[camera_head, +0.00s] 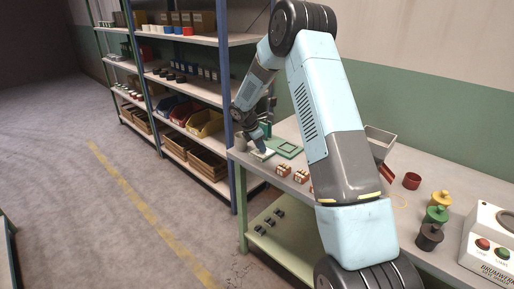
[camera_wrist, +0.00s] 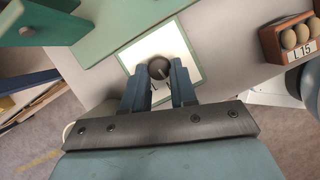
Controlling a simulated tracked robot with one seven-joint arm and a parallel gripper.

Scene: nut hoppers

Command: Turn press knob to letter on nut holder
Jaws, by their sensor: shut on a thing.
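My gripper (camera_wrist: 158,77) points down, its two blue fingers closed on the sides of a dark round knob (camera_wrist: 159,67). The knob stands over a white square plate with a green edge (camera_wrist: 187,67). In the head view my gripper (camera_head: 259,147) is at the far left end of the bench, above the pale plate (camera_head: 262,155); the knob is hidden there. A wooden nut holder (camera_wrist: 287,41) with round nuts on top and a label reading "L 15" is at the upper right of the wrist view. Several small wooden holders (camera_head: 283,170) stand along the bench's front edge.
A flat green frame (camera_head: 289,149) lies right of my gripper. A red cup (camera_head: 412,181), a yellow knobbed piece (camera_head: 440,198), a green one (camera_head: 437,214), a dark one (camera_head: 429,237) and a white machine (camera_head: 490,246) occupy the right. Shelves (camera_head: 190,88) stand left behind.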

